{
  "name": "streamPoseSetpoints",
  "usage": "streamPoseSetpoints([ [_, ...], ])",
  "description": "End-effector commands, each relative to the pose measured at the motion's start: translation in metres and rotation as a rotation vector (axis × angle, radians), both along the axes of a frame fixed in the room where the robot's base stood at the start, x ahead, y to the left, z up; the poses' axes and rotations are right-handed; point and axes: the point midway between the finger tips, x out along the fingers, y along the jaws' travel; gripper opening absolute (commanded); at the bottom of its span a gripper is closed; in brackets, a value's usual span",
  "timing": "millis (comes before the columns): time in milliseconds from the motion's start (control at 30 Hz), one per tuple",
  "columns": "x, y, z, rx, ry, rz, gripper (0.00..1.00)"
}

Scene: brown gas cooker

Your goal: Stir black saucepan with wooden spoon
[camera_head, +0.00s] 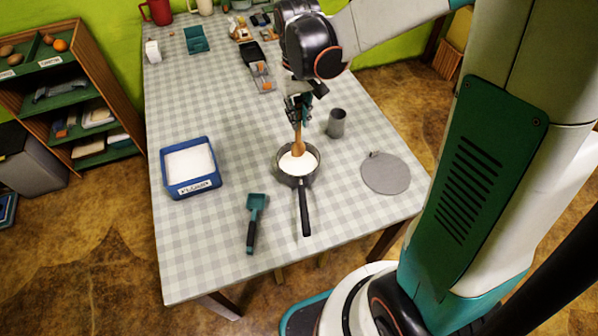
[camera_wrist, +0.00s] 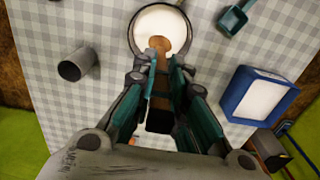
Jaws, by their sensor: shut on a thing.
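The black saucepan (camera_head: 304,182) stands on the checked tablecloth with its handle toward the front edge, and white contents fill its bottom. It also shows at the top of the wrist view (camera_wrist: 134,32). My gripper (camera_head: 298,108) is above the pan, shut on the wooden spoon (camera_head: 298,143). The spoon is near upright, and its lower end is inside the pan at the white contents. In the wrist view the spoon (camera_wrist: 159,46) runs from between my fingers (camera_wrist: 162,85) into the pan. How deep its tip sits is hidden.
A blue flour box (camera_head: 190,168) stands left of the pan. A teal scoop (camera_head: 255,215) lies at the front left. A grey cup (camera_head: 336,123) and a round grey mat (camera_head: 386,173) are to the right. Several items crowd the table's far end.

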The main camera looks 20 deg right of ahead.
Motion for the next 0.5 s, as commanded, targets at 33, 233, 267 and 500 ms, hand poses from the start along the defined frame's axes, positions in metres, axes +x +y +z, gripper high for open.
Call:
streamPoseSetpoints([
  [33, 0.0000, 0.0000, -0.0001, 0.000, 0.000, 0.000, 0.00],
  [233, 0.0001, 0.0000, -0.0001, 0.000, 0.000, 0.000, 0.00],
  [267, 0.0001, 0.0000, -0.0001, 0.000, 0.000, 0.000, 0.00],
  [500, 0.0001, 0.0000, 0.0057, 0.000, 0.000, 0.000, 0.00],
])
